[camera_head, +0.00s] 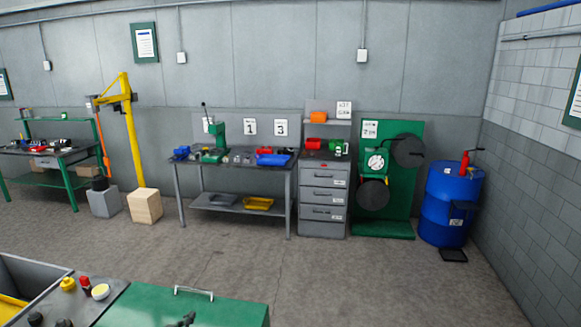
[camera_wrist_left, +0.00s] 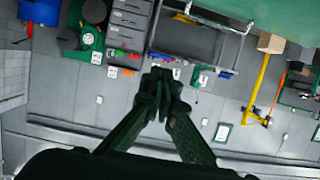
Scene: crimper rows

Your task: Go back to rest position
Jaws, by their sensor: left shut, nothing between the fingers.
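My left gripper (camera_wrist_left: 160,82) shows in the left wrist view with its dark fingers closed together and nothing between them. A small dark tip, which looks like the same gripper (camera_head: 184,319), shows at the bottom edge of the head view, in front of the green cabinet top (camera_head: 228,311). The rest of that arm is out of the head view. In the left wrist view the room appears upside down, and the fingers point toward the workbench area without visibly touching anything. My right gripper is in neither view.
A grey counter (camera_head: 112,298) with a yellow and a red item stands at bottom left. Across open floor (camera_head: 320,275) are a workbench (camera_head: 235,166), a drawer cabinet (camera_head: 323,196), a green reel stand (camera_head: 384,229), a blue drum (camera_head: 446,210) and a yellow hoist (camera_head: 133,140).

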